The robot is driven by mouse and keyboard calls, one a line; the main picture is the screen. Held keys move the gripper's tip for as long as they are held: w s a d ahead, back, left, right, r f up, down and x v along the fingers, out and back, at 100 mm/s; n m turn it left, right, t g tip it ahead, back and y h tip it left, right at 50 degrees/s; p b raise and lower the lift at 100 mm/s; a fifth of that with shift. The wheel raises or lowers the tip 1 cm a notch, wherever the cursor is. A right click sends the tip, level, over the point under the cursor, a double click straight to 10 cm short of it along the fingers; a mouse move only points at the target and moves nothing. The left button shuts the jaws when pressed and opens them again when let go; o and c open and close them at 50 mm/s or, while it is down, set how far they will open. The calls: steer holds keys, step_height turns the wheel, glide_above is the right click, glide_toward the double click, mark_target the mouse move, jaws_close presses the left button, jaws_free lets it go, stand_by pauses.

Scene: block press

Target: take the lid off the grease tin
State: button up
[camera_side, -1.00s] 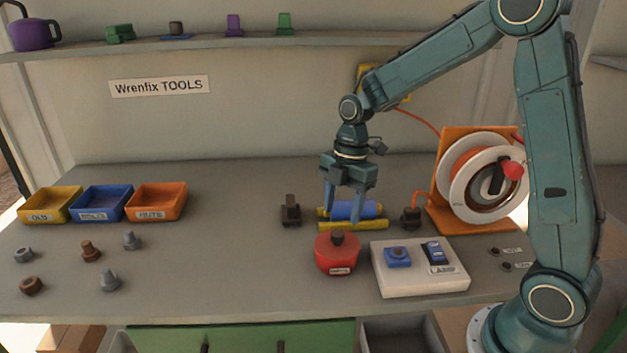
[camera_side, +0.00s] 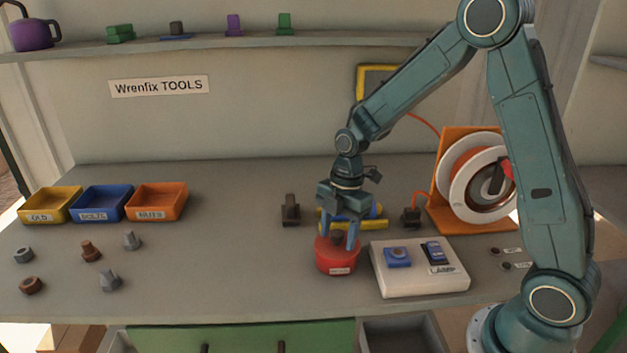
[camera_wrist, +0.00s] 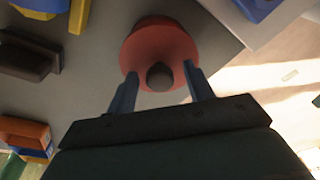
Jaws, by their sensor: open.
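The grease tin (camera_side: 336,262) is a round red tin with a small white label, standing on the bench with its red lid on. A dark knob sits on top of the lid; it also shows in the wrist view (camera_wrist: 160,77). My gripper (camera_side: 338,240) is right above the tin, pointing down, with its fingers at about knob height. In the wrist view my gripper (camera_wrist: 160,88) is open, with one finger on each side of the knob and a gap to it. The side view partly hides the knob behind the fingers.
A white lamp switch box (camera_side: 420,268) stands close to the tin's right. A blue and yellow item (camera_side: 377,213) lies just behind, partly hidden by my gripper. A cable reel (camera_side: 480,185) stands at the back right.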

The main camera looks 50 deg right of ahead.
mark_target(338, 232)
steer(key=shift+c, duration=0.4)
steer(key=c, duration=0.9)
steer(key=shift+r, duration=0.1)
steer(key=shift+c, duration=0.2)
step_height(338, 232, up, 20)
stand_by(0.6)
